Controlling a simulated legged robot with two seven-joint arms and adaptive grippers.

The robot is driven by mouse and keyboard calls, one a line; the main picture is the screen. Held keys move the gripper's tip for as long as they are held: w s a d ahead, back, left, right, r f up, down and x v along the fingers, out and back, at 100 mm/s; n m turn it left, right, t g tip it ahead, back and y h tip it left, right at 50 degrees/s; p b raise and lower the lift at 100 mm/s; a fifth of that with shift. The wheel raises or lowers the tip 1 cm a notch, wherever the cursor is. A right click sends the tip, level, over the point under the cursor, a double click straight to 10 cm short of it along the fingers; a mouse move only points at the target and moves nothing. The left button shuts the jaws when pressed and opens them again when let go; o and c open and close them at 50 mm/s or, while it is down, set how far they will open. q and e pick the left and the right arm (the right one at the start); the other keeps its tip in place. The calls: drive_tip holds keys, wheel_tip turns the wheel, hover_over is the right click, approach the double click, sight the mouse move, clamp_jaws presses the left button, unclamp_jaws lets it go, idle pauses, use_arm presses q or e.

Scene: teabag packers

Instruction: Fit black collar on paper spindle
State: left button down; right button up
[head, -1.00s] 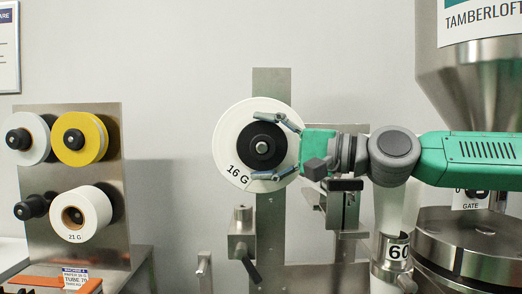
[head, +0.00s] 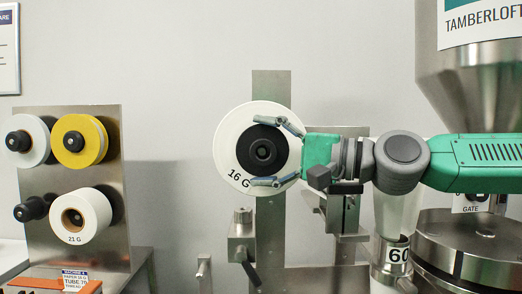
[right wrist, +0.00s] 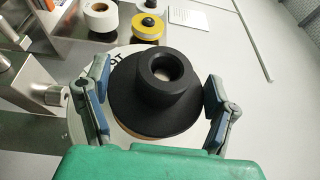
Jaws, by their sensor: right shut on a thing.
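The black collar (head: 262,150) is in front of the white 16 G paper roll (head: 231,128) in the head view, close to the roll's middle. My right gripper (head: 264,152), coming from the right, is shut on it, one finger above and one below. In the right wrist view the collar (right wrist: 155,105) sits between the two fingers (right wrist: 158,106), its round bore facing out. A small pale patch shows inside the bore. The paper spindle is hidden behind the collar, so I cannot tell how far the collar is on it. My left gripper is out of view.
A steel rack (head: 95,175) at left carries white and yellow rolls (head: 98,140) and black collars. A clamp block (head: 242,228) stands below the roll. A steel hopper (head: 470,85) and round drum (head: 480,240) stand at right. Open wall lies left of the roll.

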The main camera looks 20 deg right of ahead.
drive_tip(key=shift+s+a, duration=0.2)
drive_tip(key=shift+s, duration=0.65)
drive_tip(key=shift+s+p, duration=0.35)
drive_tip(key=shift+s, duration=0.1)
drive_tip(key=shift+a, duration=0.25)
idle(1.0)
drive_tip(key=shift+w+d, duration=0.1)
drive_tip(key=shift+w, duration=0.25)
drive_tip(key=shift+w+b, duration=0.3)
drive_tip(key=shift+b, duration=0.05)
drive_tip(key=shift+w+d+b, duration=0.25)
drive_tip(key=shift+w, duration=0.4)
drive_tip(key=shift+w+d+b, duration=0.2)
drive_tip(key=shift+w+b, duration=0.1)
drive_tip(key=shift+w, duration=0.4)
drive_tip(key=shift+w+d+b, duration=0.25)
drive_tip(key=shift+w, duration=0.4)
drive_tip(key=o, duration=1.2)
